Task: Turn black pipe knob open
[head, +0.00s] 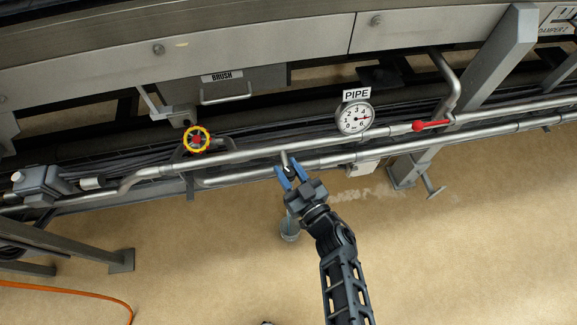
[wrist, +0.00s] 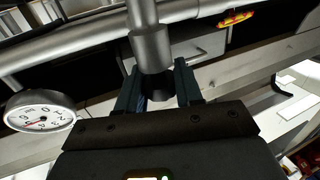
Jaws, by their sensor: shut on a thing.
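My gripper (head: 292,174) is at the end of a short silver pipe stub (head: 284,158) that comes off the lower pipe run. In the wrist view, the black knob (wrist: 157,88) sits at the end of the thick silver stub (wrist: 152,48). My blue gripper fingers (wrist: 158,80) are shut on it, one on each side. In the head view the knob is mostly hidden between the fingers.
A round gauge labelled PIPE (head: 354,118) and a red lever (head: 431,125) are to the right. Silver pipes (head: 240,155) run across behind my gripper. The tan floor (head: 200,260) in front is mostly open.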

